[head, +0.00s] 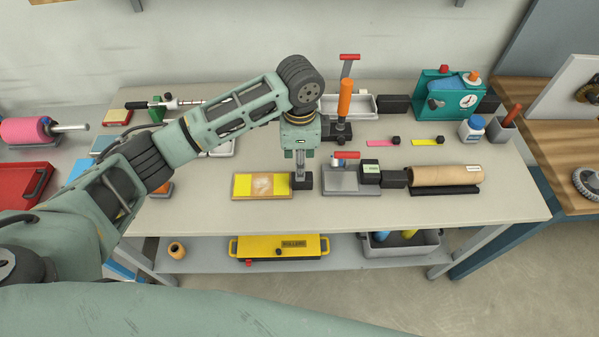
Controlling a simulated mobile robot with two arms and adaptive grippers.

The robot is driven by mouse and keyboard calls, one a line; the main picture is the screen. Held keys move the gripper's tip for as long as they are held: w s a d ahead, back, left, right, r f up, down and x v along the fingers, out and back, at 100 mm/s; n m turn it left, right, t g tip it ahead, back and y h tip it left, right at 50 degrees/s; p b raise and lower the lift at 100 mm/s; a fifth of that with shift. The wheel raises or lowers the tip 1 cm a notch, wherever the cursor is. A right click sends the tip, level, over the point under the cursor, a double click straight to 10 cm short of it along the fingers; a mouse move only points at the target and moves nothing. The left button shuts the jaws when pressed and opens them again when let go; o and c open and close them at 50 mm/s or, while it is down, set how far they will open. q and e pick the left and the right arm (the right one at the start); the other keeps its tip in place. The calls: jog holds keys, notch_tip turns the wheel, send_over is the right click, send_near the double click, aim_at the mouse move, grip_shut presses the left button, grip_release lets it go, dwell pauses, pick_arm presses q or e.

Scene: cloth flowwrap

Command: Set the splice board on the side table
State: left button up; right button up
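A flat board with yellow ends and a tan, whitish-marked middle (262,186) lies on the grey workbench near its front edge; it looks like the splice board. A black block (302,182) sits at its right end. My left gripper (301,165) points down directly above this block, at or very near it. I cannot tell whether its fingers are closed on the block. My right gripper is not in view. A wood-topped table (537,112) stands at the right, beside the workbench; it may be the side table.
Just right of the block is a grey plate device (341,181) with a red handle, then a brown roll (446,175). An orange-handled lever press (344,100) stands behind. The wood-topped table carries a white leaning panel (563,88) and a dark gear (587,184). A yellow case (279,247) lies on the lower shelf.

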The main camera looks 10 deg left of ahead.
pick_arm(q)
notch_tip(320, 180, up, 5)
jog(key=shift+r, duration=0.1)
dwell(0.6)
